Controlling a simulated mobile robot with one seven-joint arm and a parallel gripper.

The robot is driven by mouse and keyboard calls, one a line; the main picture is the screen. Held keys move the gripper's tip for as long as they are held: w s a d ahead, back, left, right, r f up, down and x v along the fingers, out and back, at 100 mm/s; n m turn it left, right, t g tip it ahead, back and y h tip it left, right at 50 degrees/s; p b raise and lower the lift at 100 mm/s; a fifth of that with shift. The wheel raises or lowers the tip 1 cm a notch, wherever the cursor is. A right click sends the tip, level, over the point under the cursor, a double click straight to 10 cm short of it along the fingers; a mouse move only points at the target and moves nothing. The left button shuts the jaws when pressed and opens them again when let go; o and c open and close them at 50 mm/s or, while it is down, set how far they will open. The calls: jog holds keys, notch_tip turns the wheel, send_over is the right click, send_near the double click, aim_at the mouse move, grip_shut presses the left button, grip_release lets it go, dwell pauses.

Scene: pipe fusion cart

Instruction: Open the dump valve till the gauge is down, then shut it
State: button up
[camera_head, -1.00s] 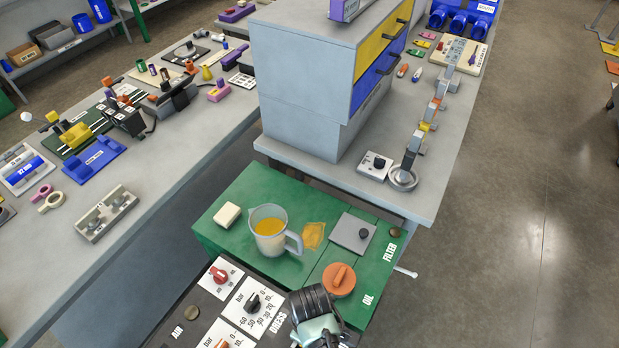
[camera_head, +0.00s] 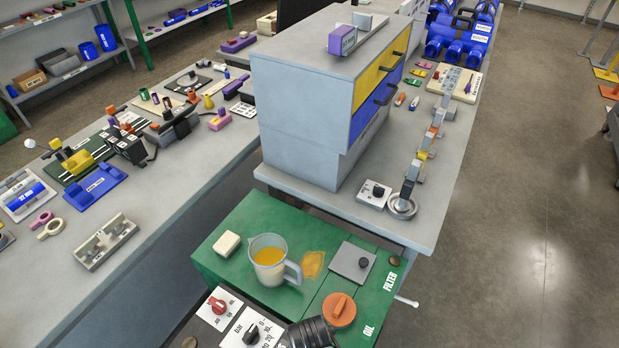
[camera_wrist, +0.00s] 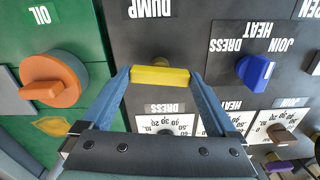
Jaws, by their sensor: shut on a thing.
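In the wrist view the yellow bar handle of the dump valve (camera_wrist: 160,76) sits under the white DUMP label (camera_wrist: 152,9) on the dark panel. The lettering is upside down there. My gripper (camera_wrist: 160,72) has its two blue fingers at the ends of the yellow handle and is shut on it. A white numbered dial (camera_wrist: 165,122) marked DRESS shows behind my gripper, partly covered by the palm; its reading cannot be told. In the head view a white dial with a red pointer or knob (camera_head: 217,305) stands at the bottom edge. The valve is out of the head view.
An orange knob (camera_wrist: 52,80) is left of my gripper, and a blue knob (camera_wrist: 255,71) is right.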

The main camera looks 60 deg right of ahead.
jog(key=m+p, duration=0.2)
jog(key=m, duration=0.2)
jog(key=shift+r, duration=0.15)
jog(key=m+p, duration=0.1)
jog(key=m, duration=0.3)
jog(key=m+p, duration=0.1)
jog(key=m, duration=0.3)
jog(key=shift+m+p, duration=0.55)
jog(key=shift+m, duration=1.25)
jog(key=o, duration=1)
notch_tip(320, 180, up, 13)
